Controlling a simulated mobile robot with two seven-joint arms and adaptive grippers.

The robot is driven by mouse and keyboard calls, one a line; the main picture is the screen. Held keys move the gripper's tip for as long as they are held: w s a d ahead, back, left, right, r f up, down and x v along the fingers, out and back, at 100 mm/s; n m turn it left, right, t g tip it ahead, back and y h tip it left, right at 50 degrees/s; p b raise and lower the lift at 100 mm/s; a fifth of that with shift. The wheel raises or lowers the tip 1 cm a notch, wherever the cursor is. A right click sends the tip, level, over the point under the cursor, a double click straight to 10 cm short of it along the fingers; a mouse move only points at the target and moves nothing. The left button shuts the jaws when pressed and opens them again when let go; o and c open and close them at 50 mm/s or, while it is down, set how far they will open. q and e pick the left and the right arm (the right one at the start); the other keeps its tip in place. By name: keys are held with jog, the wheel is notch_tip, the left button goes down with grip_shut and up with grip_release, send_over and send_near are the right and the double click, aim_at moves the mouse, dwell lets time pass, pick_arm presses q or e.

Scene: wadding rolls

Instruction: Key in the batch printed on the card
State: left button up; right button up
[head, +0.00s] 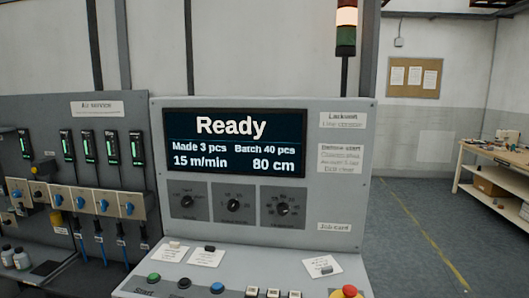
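The machine's display (234,143) reads Ready, Made 3 pcs, Batch 40 pcs, 15 m/min and 80 cm. Below it are three dials: left (187,201), middle (233,205) and right (283,208). A label at the panel's lower right (334,227) seems to read Job card. A white card (315,269) lies below it on the sloping console, with a small grey piece on it; its print is too small to read. Pale keys (273,293) show at the bottom edge, partly cut off. Neither gripper is in view.
The console has a green button (153,277), a black one (184,283), a blue one (217,288) and a red mushroom button (348,291). Two more cards (207,258) lie at its left. An air service panel (70,150) stands left; open floor (415,225) is right.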

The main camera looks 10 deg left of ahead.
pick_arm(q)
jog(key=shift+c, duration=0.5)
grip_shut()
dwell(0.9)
